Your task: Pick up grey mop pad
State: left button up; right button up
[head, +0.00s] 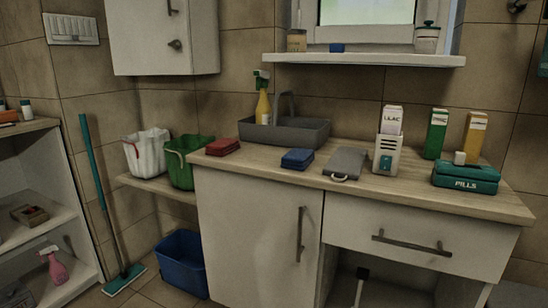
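A flat grey pad (345,163), which looks like the grey mop pad, lies on the wooden counter right of the middle. A small pale loop sticks out at its front edge. It lies between a blue folded cloth (297,159) on its left and a white holder (386,155) on its right, apart from the cloth. Neither of my grippers shows in the head view.
A grey caddy (284,131) and red cloth (223,147) stand to the left on the counter (270,176). A shelf (363,60) overhangs the back. A blue bucket (181,264) is on the floor.

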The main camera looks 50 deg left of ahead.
aim_at(347, 162)
jog(key=u, duration=1)
